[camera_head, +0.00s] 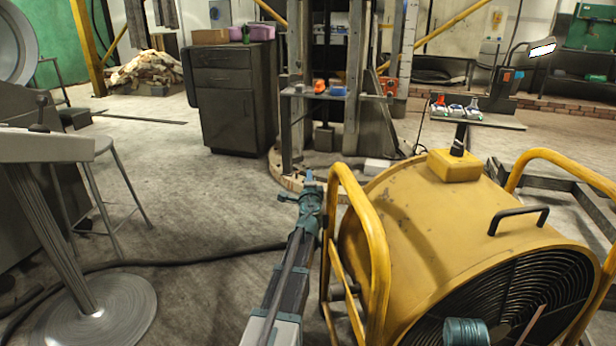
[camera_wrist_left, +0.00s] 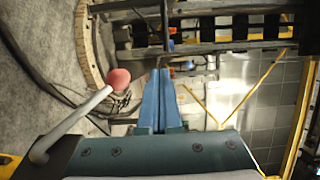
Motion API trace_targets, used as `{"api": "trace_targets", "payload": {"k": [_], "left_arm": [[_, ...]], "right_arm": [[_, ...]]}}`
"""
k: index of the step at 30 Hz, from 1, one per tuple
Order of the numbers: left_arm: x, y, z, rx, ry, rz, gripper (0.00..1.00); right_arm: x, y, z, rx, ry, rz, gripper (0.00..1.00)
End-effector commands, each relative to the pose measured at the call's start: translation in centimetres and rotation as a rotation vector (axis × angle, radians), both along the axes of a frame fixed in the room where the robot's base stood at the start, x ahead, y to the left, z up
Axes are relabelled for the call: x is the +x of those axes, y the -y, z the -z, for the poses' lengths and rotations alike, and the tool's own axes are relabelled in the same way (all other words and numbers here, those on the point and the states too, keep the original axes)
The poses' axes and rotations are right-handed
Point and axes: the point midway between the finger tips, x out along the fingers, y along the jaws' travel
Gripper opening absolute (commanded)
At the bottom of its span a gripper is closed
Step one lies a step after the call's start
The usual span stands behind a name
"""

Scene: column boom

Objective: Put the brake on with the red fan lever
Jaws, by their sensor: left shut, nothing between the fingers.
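The yellow drum fan (camera_head: 420,215) stands at the right in the head view, with tube handles and a dark grille. The red-knobbed lever (camera_wrist_left: 118,77) shows in the left wrist view as a pale, slanted rod with a round red end. It is left of my left gripper (camera_wrist_left: 159,76), with a gap between knob and fingers in the picture. Those blue fingers are shut together and empty. In the head view my left gripper (camera_head: 309,178) is beside the fan's left handle; I cannot make out the lever there.
A dark cabinet (camera_head: 232,105) stands at the back. A column with a round base (camera_head: 284,172) rises beyond my left gripper. A stool (camera_head: 112,190) and a grey pedestal (camera_head: 105,310) are at the left. A black cable (camera_head: 185,262) crosses the open floor.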

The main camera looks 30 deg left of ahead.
Motion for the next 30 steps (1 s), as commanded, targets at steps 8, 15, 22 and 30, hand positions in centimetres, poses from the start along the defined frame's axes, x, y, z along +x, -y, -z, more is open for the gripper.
{"api": "trace_targets", "payload": {"k": [8,15,22,30], "left_arm": [[-2.3,1.4,-4.8,0.0,0.0,0.001,0.0],[-4.2,2.2,-8.3,0.0,0.0,0.002,0.0],[-5.1,2.6,-9.7,0.0,0.0,0.001,0.0],[-5.1,2.6,-9.6,0.0,0.0,0.001,0.0]], "right_arm": [[0.0,0.0,-4.9,-0.002,0.0,-0.002,0.74],[0.0,0.2,-8.3,-0.007,-0.001,0.005,0.74],[0.0,0.2,-9.7,-0.009,-0.001,0.009,0.74],[0.0,0.2,-9.6,-0.009,-0.001,0.009,0.74]]}}
